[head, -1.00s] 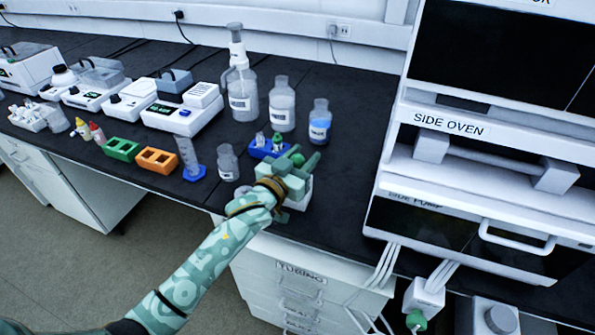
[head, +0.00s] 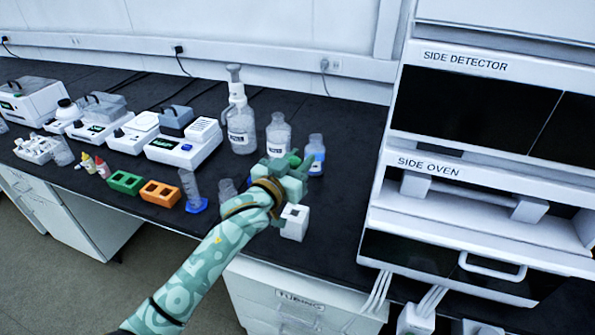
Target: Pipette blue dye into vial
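My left gripper (head: 293,168) is above the bench, in front of the bottle with blue liquid (head: 317,150). The bottle stands upright and is partly covered by the gripper. A small green piece (head: 293,159) shows between the fingers; I cannot tell whether it is gripped or behind them. The blue rack with small vials seen earlier is hidden behind my gripper and wrist. A white block (head: 294,222) stands on the bench just below the gripper. My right gripper is not in view.
A wash bottle (head: 241,128) and a clear bottle (head: 278,135) stand behind. Orange (head: 160,193) and green (head: 126,183) racks and a cylinder with blue base (head: 195,206) are to the left. The oven stack (head: 480,190) bounds the right; bench between is clear.

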